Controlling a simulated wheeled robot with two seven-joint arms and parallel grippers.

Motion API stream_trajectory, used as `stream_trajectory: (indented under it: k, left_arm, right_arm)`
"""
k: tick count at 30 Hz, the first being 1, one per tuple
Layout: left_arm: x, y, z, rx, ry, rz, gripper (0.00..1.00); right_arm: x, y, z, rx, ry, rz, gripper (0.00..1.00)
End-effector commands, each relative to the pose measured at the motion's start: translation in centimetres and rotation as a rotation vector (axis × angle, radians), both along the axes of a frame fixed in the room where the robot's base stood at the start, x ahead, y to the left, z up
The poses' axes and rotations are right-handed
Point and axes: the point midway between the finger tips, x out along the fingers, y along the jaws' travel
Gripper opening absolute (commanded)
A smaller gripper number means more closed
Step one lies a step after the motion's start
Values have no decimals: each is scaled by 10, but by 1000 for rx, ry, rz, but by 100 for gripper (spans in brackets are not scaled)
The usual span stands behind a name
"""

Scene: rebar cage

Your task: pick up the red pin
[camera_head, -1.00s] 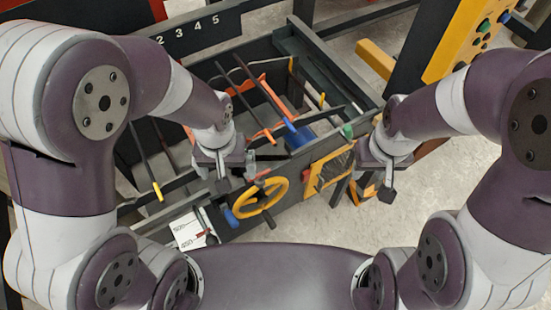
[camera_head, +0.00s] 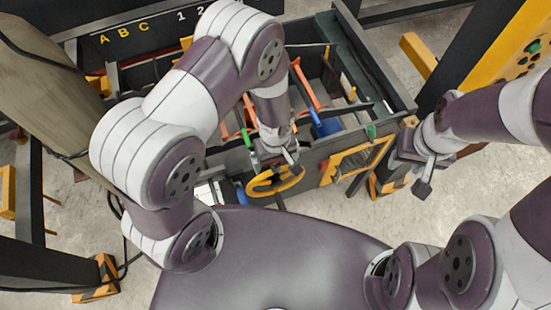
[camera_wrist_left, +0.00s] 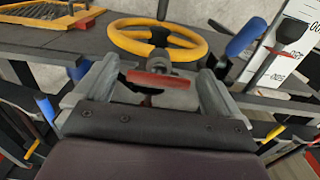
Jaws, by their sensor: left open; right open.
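A short dark-red bar (camera_wrist_left: 157,79), which looks like the red pin, lies crosswise between the fingers of my left gripper (camera_wrist_left: 160,88) in the left wrist view. The fingers stand apart on either side of it, and I cannot tell whether either touches it. Behind it is the yellow handwheel (camera_wrist_left: 158,38). In the head view my left gripper (camera_head: 279,156) is over the near side of the dark box, just above the handwheel (camera_head: 275,181); the red bar cannot be made out there. My right gripper (camera_head: 424,172) is open and empty, right of the box.
The dark box (camera_head: 405,100) holds orange bars (camera_head: 306,85) and a blue cylinder (camera_head: 324,122). A blue handle (camera_wrist_left: 245,37) and a white marked card (camera_wrist_left: 293,38) stand right of the handwheel in the wrist view. Bare floor lies in front right.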

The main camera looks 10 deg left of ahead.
Motion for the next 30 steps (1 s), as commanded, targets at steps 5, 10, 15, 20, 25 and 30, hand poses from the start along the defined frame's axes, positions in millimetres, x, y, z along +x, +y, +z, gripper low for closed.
stream_trajectory:
  k: [5, 10, 15, 20, 25, 30]
  left_arm:
    - [1, 0, -5, -1, -2, 0, 98]
    - [0, 0, -5, 0, -1, -1, 69]
    - [1, 0, -5, -1, -3, -1, 35]
    - [0, 0, -4, 0, -1, -1, 35]
    - [2, -1, 10, -2, -6, -1, 35]
    - [2, -1, 53, -2, -8, -1, 35]
  right_arm:
    - [0, 0, 0, 0, 1, 0, 43]
    - [0, 0, 0, 0, 1, 0, 43]
    - [0, 0, 0, 0, 1, 0, 43]
    - [0, 0, 0, 0, 1, 0, 43]
    - [0, 0, -4, 0, 1, 0, 43]
    - [0, 0, -13, 0, 1, 0, 43]
